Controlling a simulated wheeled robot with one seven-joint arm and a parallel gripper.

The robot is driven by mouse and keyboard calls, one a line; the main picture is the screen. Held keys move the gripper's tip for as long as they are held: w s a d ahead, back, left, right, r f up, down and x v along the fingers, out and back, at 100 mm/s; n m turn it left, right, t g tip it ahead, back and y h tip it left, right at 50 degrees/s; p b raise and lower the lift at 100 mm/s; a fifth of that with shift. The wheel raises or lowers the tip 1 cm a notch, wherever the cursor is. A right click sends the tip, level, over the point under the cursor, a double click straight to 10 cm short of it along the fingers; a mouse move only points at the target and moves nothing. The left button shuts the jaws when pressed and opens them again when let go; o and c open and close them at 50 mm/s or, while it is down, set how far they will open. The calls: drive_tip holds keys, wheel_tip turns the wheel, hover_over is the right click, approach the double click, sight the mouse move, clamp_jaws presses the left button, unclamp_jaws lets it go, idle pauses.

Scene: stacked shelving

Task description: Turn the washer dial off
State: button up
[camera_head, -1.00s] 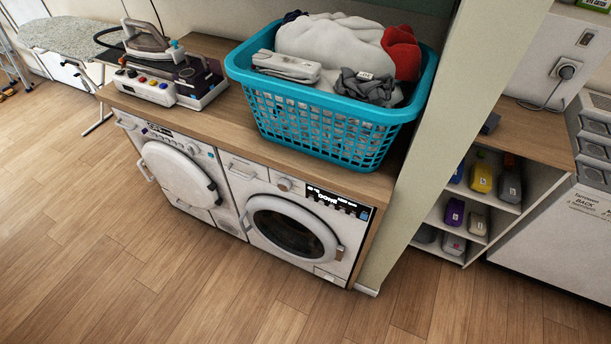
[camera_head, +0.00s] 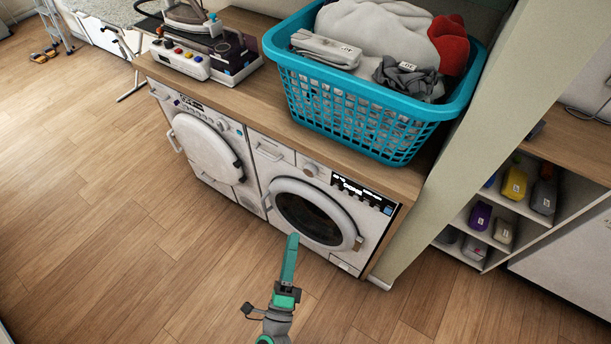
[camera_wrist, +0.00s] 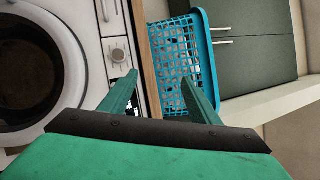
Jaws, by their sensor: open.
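The right-hand machine, a white washer (camera_head: 258,190) with a dark round glass door, stands under the wooden counter. Its round dial (camera_head: 311,169) sits on the top panel, left of a black display strip (camera_head: 362,193). The dial also shows in the wrist view (camera_wrist: 118,55), just left of my left fingertip. My green gripper (camera_head: 293,238) is in front of the washer, low in the head view and apart from it. In the wrist view the gripper (camera_wrist: 160,77) has its two fingers spread with nothing between them. The dial's pointer setting is too small to read.
A second white machine (camera_head: 205,150) stands left. A blue laundry basket (camera_head: 370,115) full of clothes sits on the counter (camera_head: 240,95), close above the washer panel. An iron station (camera_head: 205,55) is left of it. A pale post (camera_head: 490,130) borders the right. Floor in front is clear.

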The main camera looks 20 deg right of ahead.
drive_tip(key=w+d+f+m+g+h, duration=0.2)
drive_tip(key=w+m+g+h, duration=0.2)
drive_tip(key=w+m, duration=0.55)
drive_tip(key=m+g, duration=0.5)
drive_tip(key=m, duration=0.5)
approach(308, 172)
drive_tip(key=shift+n+h, duration=0.25)
drive_tip(key=shift+h, duration=0.05)
drive_tip(key=x, duration=0.8)
drive_tip(key=shift+w+d+f, duration=0.15)
drive_tip(key=shift+w+f, duration=0.05)
drive_tip(key=shift+f, duration=0.1)
drive_tip(key=c, duration=1.1)
